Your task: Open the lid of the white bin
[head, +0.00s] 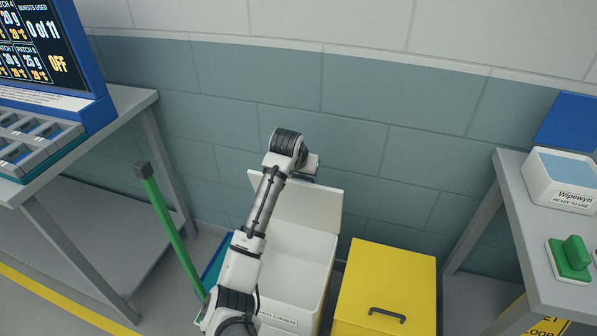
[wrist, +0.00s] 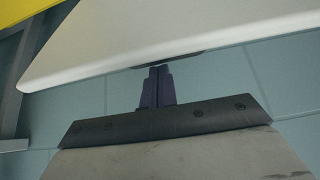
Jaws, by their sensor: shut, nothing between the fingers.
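The white bin (head: 304,262) stands on the floor in front of the tiled wall, and its pale inside shows. Its lid (head: 318,206) stands raised at the back, near the wall. In the wrist view the lid (wrist: 150,38) is a broad white panel with a dark strip at its edge. My gripper (wrist: 160,72) is shut and empty, its fingertips at that dark strip; I cannot tell whether they touch it. In the head view my gripper (head: 314,167) is at the lid's top edge, partly hidden by my wrist. My arm covers the bin's left side.
A yellow bin (head: 390,275) with a dark handle stands close on the right, lid shut. A blue bin (head: 213,265) and green pole (head: 172,230) are at the left. Grey tables (head: 135,105) (head: 515,205) flank the space. The wall is close behind.

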